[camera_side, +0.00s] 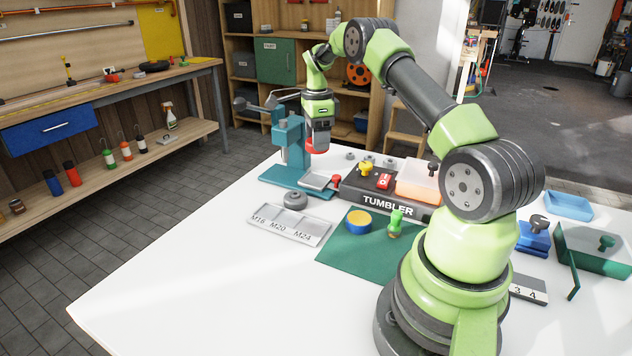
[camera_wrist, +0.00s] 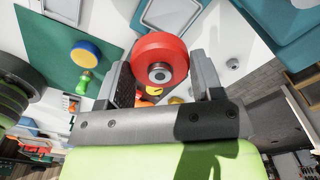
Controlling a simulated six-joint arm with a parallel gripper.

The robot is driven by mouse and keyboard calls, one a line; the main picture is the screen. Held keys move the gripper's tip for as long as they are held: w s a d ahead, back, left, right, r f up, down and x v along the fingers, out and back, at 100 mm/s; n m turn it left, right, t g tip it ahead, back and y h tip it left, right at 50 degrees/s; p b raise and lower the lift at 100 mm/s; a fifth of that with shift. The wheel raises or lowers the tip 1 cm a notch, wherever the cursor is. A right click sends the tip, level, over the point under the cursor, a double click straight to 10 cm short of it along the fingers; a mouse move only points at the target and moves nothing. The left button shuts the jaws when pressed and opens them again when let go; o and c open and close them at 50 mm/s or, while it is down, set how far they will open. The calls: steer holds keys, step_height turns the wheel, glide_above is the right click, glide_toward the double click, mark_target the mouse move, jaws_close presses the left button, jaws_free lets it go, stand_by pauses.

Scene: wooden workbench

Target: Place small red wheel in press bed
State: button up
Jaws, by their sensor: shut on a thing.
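The small red wheel (camera_wrist: 160,50) is held between the two fingers of my gripper (camera_side: 318,142), with its hub visible in the wrist view. In the side view only a red edge of the wheel (camera_side: 318,149) shows below the fingers. The teal press (camera_side: 288,148) stands at the far left of the white table. Its bed, a grey plate (camera_side: 316,181) on a teal base, looks empty. The wheel is in the air, higher than the bed and beside the press column. In the wrist view the bed plate (camera_wrist: 158,12) lies beyond the wheel at the top.
The black TUMBLER box (camera_side: 388,205) stands right of the press. A grey wheel (camera_side: 295,200) sits at the labelled M16–M24 tray (camera_side: 290,228). A green mat (camera_side: 350,253) holds a blue-yellow disc (camera_side: 358,221) and a green knob piece (camera_side: 394,225). The table's front left is clear.

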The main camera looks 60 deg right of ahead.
mark_target(316, 181)
steer(key=shift+w+d+r+n, duration=0.15)
steer(key=shift+w+d+n, duration=0.15)
steer(key=shift+w+d, duration=0.2)
step_height(316, 181, down, 10)
steer(key=shift+r, duration=0.15)
steer(key=o, duration=1)
steer(key=shift+c, duration=0.2)
